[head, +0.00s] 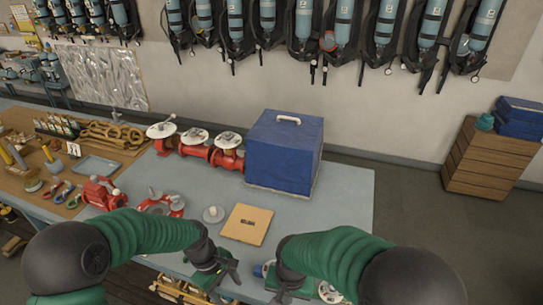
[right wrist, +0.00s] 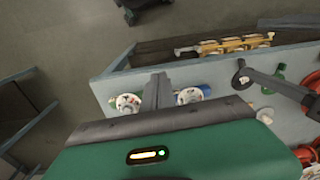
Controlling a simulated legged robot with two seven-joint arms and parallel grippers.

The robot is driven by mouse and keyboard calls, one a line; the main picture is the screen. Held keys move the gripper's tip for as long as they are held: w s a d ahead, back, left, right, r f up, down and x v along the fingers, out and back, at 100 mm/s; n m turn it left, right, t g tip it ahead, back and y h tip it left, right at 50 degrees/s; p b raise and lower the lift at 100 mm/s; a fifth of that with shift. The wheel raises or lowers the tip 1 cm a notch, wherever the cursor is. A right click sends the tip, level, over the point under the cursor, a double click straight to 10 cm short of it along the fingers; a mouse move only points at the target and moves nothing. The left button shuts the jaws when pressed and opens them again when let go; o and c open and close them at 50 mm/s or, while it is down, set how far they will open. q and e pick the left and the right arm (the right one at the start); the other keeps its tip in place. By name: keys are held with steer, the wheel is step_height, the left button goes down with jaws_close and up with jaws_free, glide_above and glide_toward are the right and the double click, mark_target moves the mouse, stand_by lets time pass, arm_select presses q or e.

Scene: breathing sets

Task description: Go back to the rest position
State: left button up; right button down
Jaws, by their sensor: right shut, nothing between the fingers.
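My right gripper (head: 284,292) is low in the head view, at the near edge of the grey-blue table (head: 340,200). In the right wrist view its dark fingers (right wrist: 158,92) are together and hold nothing. A round white-topped part (right wrist: 129,103) lies left of the fingers and another (right wrist: 190,95) lies to their right; I cannot tell whether the fingers touch them. My left gripper (head: 225,270) is over the near table edge, left of the right one. Its fingertips are too small and dark to read. Both arms have green ribbed sleeves.
An orange-brown folder (head: 247,224) lies beyond the grippers. A blue box (head: 285,150) stands behind it. Red valves (head: 195,145) and tools on a wooden board (head: 100,150) fill the left side. The table's right part is bare. A wooden crate (head: 485,160) stands at right.

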arm_select(q)
steer(key=s+a+f+m+t+y+b, duration=0.2)
steer(key=s+a+f+m+b, duration=0.5)
steer(key=s+f+m+b, duration=0.4)
steer(key=t+b, duration=0.1)
steer(key=b, duration=0.4)
steer(key=shift+s+a+y+b, duration=0.15)
steer(key=shift+s+y+b, duration=0.2)
steer(key=shift+y+b, duration=0.05)
arm_select(e)
steer(key=s+d+f+n+t, duration=0.1)
steer(key=s+d+f, duration=0.3)
steer(key=d+f, duration=0.2)
steer(key=s+d+f+n+t, duration=0.1)
steer(key=s+d+f, duration=0.3)
steer(key=d+f, duration=0.3)
steer(key=d, duration=0.2)
steer(key=shift+d+f+n, duration=0.2)
steer(key=shift+d+n, duration=0.2)
arm_select(q)
steer(key=shift+s+r, duration=0.1)
arm_select(e)
steer(key=shift+d, duration=0.1)
